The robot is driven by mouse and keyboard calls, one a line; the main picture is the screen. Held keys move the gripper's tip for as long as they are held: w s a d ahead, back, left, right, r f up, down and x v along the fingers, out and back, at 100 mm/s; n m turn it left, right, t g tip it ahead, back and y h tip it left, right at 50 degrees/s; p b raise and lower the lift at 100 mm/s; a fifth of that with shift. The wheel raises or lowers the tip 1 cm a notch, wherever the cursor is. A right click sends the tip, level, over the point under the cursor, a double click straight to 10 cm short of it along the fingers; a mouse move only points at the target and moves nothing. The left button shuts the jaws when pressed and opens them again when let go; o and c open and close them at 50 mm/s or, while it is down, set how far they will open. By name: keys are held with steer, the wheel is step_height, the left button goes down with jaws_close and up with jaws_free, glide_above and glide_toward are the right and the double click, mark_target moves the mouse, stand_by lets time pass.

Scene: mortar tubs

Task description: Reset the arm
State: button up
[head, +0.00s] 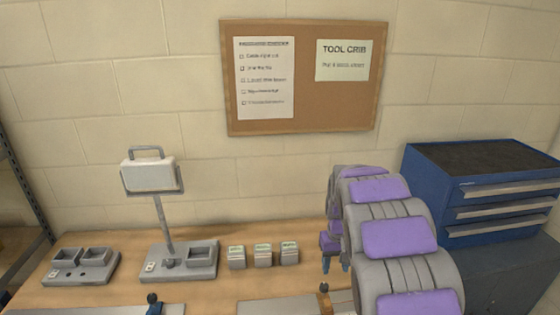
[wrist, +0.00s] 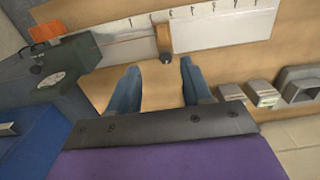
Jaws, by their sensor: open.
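My gripper (head: 335,264) shows in the head view as small blue fingertips below my grey and purple arm, over the workbench. In the wrist view my gripper (wrist: 159,66) has its two blue fingers spread apart, with nothing between them but bare wooden bench top (wrist: 160,88). A wooden block (wrist: 163,38) with a dark knob sits on a white numbered strip (wrist: 222,28), just beyond the fingertips. In the head view my arm hides part of the bench at the right.
Several small labelled boxes (head: 263,255) stand left of my gripper. Further left are a grey stand with a display (head: 150,175) and a two-compartment grey tray (head: 80,265). A blue drawer cabinet (head: 430,190) stands right of my arm. A cork board (head: 335,105) hangs behind.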

steer(key=s+a+r, duration=0.2)
steer(key=s, duration=1.1)
steer(key=s+a+r+g, duration=0.1)
steer(key=s+a+r, duration=0.1)
steer(key=s, duration=1.1)
steer(key=s+a+r+b, duration=0.1)
steer(key=s+a, duration=0.1)
steer(key=s, duration=1.1)
steer(key=shift+s+a+r+g, duration=0.15)
steer(key=shift+a+r+g, duration=0.15)
steer(key=shift+r, duration=0.1)
